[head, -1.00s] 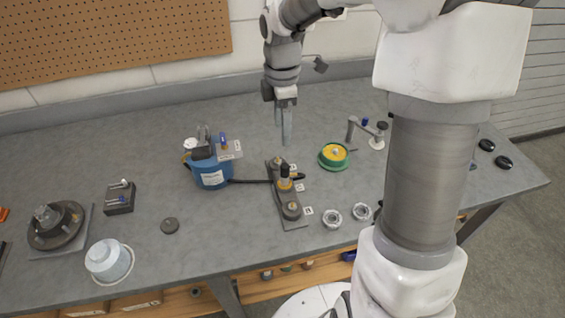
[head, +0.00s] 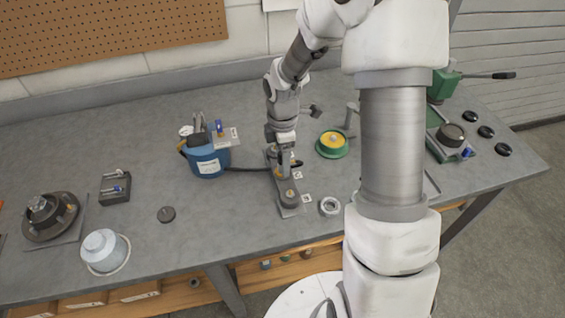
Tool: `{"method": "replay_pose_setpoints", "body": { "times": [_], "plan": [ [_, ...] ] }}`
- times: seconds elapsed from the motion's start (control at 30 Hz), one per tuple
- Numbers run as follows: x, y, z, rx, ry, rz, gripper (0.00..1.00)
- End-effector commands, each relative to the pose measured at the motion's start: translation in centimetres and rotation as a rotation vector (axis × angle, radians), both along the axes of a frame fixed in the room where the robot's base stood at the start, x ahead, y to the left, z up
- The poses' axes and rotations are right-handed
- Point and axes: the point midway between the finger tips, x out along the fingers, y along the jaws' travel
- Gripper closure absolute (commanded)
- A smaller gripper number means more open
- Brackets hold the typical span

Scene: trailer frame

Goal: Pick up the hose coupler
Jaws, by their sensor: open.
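The hose coupler is the small dark and yellow piece (head: 295,164) standing on a grey base plate (head: 288,211) near the middle of the bench. A black hose (head: 248,170) runs from it to the blue canister (head: 207,160). My gripper (head: 284,165) points down, open, right over and at the coupler. The fingers hide most of the coupler, and I cannot tell whether they touch it.
A green and yellow round part (head: 332,144) sits right of my gripper, and a metal ring (head: 329,207) lies in front. My arm hides part of the bench.

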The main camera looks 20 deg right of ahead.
Motion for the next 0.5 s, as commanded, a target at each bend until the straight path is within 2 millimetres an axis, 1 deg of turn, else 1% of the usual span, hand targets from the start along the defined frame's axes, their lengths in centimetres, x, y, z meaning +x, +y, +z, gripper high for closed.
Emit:
{"method": "replay_pose_setpoints", "body": {
  "times": [0.03,0.1,0.33,0.47,0.5],
  "plan": [
    [-0.03,0.03,-0.64,0.0,0.002,0.001,0.31],
    [-0.03,-0.01,-0.98,-0.001,0.001,0.0,0.31],
    [0.0,-0.03,-1.02,-0.001,0.0,-0.001,0.31],
    [0.0,-0.02,-1.01,-0.001,0.0,-0.001,0.54],
    [0.0,-0.02,-1.01,0.0,0.0,0.0,0.61]
  ]
}}
